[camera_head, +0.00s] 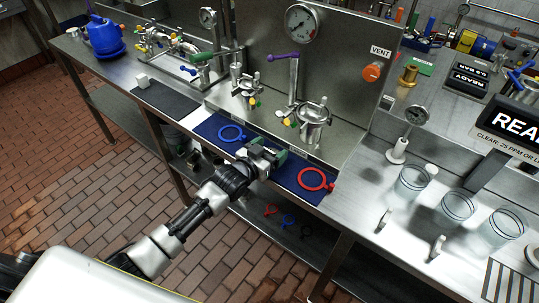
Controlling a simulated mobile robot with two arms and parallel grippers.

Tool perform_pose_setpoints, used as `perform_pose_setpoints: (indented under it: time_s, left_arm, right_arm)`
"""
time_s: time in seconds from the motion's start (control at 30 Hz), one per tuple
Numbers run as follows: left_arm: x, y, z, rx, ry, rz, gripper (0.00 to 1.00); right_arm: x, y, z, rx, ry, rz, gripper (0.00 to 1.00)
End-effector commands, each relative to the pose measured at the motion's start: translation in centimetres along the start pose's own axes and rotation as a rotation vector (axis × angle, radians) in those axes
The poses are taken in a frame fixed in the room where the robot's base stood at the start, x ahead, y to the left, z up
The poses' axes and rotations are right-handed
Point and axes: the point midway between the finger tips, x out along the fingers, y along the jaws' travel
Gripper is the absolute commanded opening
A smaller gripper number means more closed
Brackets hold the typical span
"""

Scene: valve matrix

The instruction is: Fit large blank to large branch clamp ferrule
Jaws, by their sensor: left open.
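My left gripper (270,151) reaches in from the lower left and is open over the dark blue mat (207,128) at the bench front. It sits between a blue ring clamp (231,133) and a red ring clamp (316,179), touching neither. Green shows at its fingers. I cannot make out the large blank; the gripper hides part of the mat. Behind stand two steel branch fittings, a smaller one (246,87) and a larger one (314,116), each with small yellow and green parts. The larger is likely the large branch clamp ferrule. My right gripper is out of view.
A steel panel carries a gauge (300,22) and an orange VENT knob (372,72). A purple-handled valve (285,57) stands before it. Glass beakers (412,181) stand at the right, a blue jug (104,36) at the far left. Small rings (288,221) lie on the lower shelf.

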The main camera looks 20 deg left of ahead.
Motion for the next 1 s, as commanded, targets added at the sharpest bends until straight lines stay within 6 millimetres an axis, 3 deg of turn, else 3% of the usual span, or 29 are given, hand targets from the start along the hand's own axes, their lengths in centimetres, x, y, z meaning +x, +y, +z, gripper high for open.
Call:
perform_pose_setpoints:
  time_s: [0.13,0.5,0.8,1.0]
  left_arm:
    - [0.0,0.0,0.0,0.000,0.000,0.000,0.75]
    - [-0.1,0.0,0.0,0.000,0.000,0.000,0.19]
    - [-0.1,0.0,-0.3,0.000,0.002,0.000,0.19]
    - [-0.3,0.0,-2.1,0.001,0.005,0.000,0.19]
  right_arm:
    - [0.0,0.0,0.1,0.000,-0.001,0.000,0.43]
    - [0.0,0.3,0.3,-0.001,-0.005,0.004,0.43]
    - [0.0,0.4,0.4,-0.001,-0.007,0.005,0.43]
    - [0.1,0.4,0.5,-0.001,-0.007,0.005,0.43]
